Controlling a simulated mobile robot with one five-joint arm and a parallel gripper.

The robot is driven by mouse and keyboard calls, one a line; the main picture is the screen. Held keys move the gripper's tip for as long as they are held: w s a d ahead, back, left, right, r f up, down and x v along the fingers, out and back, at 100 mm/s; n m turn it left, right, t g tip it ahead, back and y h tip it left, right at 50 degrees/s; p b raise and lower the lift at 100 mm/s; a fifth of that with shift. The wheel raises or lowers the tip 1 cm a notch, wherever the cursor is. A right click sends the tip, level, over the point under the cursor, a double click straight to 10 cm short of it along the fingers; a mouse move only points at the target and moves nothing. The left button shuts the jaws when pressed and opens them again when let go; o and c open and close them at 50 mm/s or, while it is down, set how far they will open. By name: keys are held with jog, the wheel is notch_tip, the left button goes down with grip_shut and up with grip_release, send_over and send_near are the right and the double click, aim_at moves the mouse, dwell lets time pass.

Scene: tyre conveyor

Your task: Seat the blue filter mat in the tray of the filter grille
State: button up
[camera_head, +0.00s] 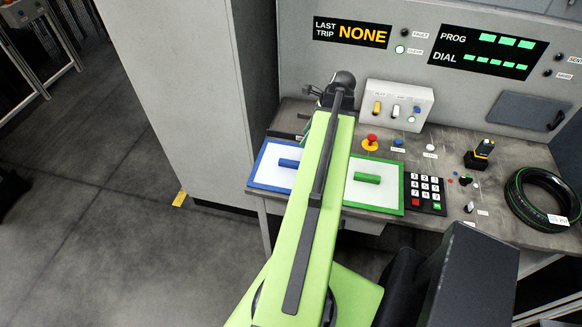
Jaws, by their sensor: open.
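I cannot make out a blue filter mat or a filter grille with a tray in this view. My light green arm rises through the middle of the picture to a dark joint near the back of the bench. It covers part of the bench. My gripper does not show; the arm seems to hide it. A white panel with a blue rim and a blue bar handle (268,180) lies left of the arm, partly covered by it. A similar white panel with a green rim and green handle (385,194) lies right of the arm.
A tall grey cabinet (185,90) stands left. Floor (90,220) is open at left.

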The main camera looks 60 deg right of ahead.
jog(key=s, duration=0.2)
jog(key=b, duration=1.1)
send_over(293, 162)
jog(key=s, duration=0.2)
jog(key=f, duration=1.1)
jog(key=shift+s+d+f, duration=0.1)
jog(key=shift+s+d, duration=0.05)
jog(key=shift+d, duration=0.05)
jog(key=shift+f+b, duration=0.2)
jog(key=shift+b, duration=0.1)
jog(key=shift+w+r, duration=0.1)
jog(key=shift+w, duration=0.1)
jog(key=b+x, duration=0.4)
jog(key=x, duration=0.1)
jog(key=shift+f+b, duration=0.2)
jog(key=shift+b, duration=0.15)
jog(key=shift+r, duration=0.2)
jog(key=shift+f, duration=0.1)
grip_shut()
